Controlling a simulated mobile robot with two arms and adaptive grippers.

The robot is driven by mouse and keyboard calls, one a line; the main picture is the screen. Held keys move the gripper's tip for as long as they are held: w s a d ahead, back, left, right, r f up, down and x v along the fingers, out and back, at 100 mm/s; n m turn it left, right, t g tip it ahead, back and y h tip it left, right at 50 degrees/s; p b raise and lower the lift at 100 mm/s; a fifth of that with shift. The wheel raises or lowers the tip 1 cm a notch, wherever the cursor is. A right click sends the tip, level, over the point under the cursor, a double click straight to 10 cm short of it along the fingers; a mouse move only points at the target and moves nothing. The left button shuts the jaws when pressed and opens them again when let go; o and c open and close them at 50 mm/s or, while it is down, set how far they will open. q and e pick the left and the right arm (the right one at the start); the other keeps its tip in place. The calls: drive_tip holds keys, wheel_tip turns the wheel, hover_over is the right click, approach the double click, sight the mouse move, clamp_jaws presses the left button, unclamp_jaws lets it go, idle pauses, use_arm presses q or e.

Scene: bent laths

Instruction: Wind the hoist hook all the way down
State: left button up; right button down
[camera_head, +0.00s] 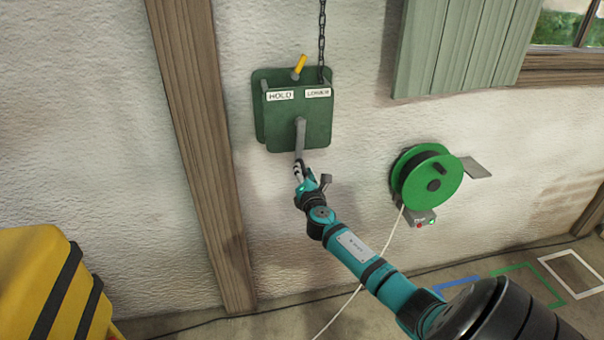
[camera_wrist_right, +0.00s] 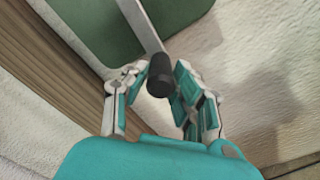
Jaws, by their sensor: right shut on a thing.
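The green hoist winch box (camera_head: 318,125) is mounted on the white wall, with labels HOLD (camera_head: 280,95) and LOWER (camera_head: 318,92). A yellow-tipped lever (camera_head: 300,65) on its top tilts right, toward the LOWER side. A chain (camera_head: 322,35) runs up from the box out of view; the hook is not in view. The grey crank arm (camera_head: 300,138) hangs down from the box front. My right gripper (camera_head: 304,176) is shut on the crank's black handle (camera_wrist_right: 159,78), which shows between its fingers in the right wrist view. My left gripper is not in view.
A green cable reel (camera_head: 440,182) hangs on the wall to the right, its white cable trailing to the floor. A wooden post (camera_head: 200,150) stands left of the winch. A yellow object with black bands (camera_head: 35,270) is at lower left. Green shutter (camera_head: 465,45) at upper right.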

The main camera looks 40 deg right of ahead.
drive_tip(key=shift+d+r, duration=0.2)
drive_tip(key=shift+r, duration=0.25)
drive_tip(key=c, duration=1.3)
unclamp_jaws()
drive_tip(key=shift+c, duration=0.2)
drive_tip(key=shift+o, duration=1.4)
drive_tip(key=shift+w+f, duration=0.1)
drive_tip(key=shift+f, duration=0.2)
drive_tip(key=shift+a, duration=0.1)
drive_tip(key=shift+s+a+f, duration=0.1)
drive_tip(key=shift+s+a, duration=0.15)
drive_tip(key=shift+s, duration=0.15)
drive_tip(key=v, duration=1.1)
drive_tip(key=shift+d, duration=0.1)
